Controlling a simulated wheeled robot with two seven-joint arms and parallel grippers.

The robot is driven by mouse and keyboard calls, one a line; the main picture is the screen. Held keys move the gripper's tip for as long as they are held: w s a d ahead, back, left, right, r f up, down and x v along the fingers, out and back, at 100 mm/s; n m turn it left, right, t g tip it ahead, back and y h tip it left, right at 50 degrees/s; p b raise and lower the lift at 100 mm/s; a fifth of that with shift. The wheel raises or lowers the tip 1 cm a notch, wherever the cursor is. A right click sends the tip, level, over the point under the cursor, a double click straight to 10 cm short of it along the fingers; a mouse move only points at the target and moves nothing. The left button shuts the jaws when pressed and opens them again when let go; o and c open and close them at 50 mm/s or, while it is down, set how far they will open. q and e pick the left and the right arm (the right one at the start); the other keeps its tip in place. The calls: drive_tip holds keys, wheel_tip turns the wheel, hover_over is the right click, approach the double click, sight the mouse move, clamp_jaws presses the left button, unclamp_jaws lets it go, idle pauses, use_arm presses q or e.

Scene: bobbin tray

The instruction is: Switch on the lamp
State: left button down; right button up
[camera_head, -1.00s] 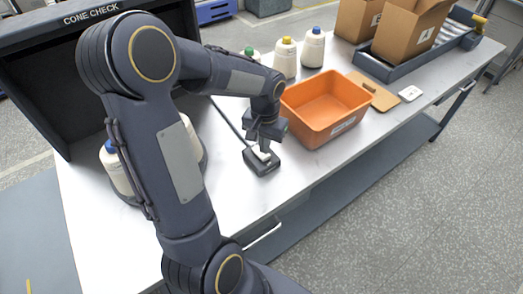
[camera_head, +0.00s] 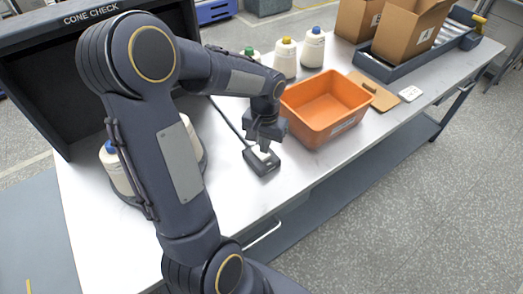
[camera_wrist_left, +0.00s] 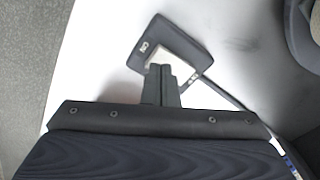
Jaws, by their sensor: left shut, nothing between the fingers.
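A small dark switch box (camera_head: 261,162) with a pale rocker (camera_head: 265,153) sits on the white table, a cable running from it. In the left wrist view the box (camera_wrist_left: 197,38) has "ON" lettering at one end of the rocker (camera_wrist_left: 178,48) and a small unclear marking at the other. My left gripper (camera_head: 264,143) is shut and empty, pointing down at the rocker. Its fingertips (camera_wrist_left: 160,67) overlap the rocker's near edge in the wrist view; I cannot tell whether they touch it. The "CONE CHECK" booth (camera_head: 92,17) is dark inside; I make out no lamp. My right gripper is not in view.
An orange bin (camera_head: 322,128) stands just right of the switch box. The table's front strip is clear.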

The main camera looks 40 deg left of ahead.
use_arm(q)
drive_tip(key=shift+f+b, duration=0.75)
drive_tip(key=shift+f, duration=0.2)
idle(0.5)
drive_tip(key=shift+r, duration=0.1)
drive_tip(key=shift+r+p, duration=2.85)
drive_tip(key=shift+r, duration=0.65)
drive_tip(key=s+d+r+t+h, duration=0.2)
drive_tip(key=s+d+r, duration=0.2)
drive_tip(key=s+d, duration=0.2)
drive_tip(key=s+d+r+m+t+h, duration=0.1)
drive_tip(key=s+d+r+t, duration=0.2)
drive_tip(key=s+d, duration=0.3)
drive_tip(key=s+r, duration=0.1)
drive_tip(key=s, duration=0.2)
drive_tip(key=shift+s+d+t+h, duration=0.2)
drive_tip(key=shift+s+t+h, duration=0.1)
drive_tip(key=shift+h, duration=0.1)
drive_tip(key=shift+r, duration=0.15)
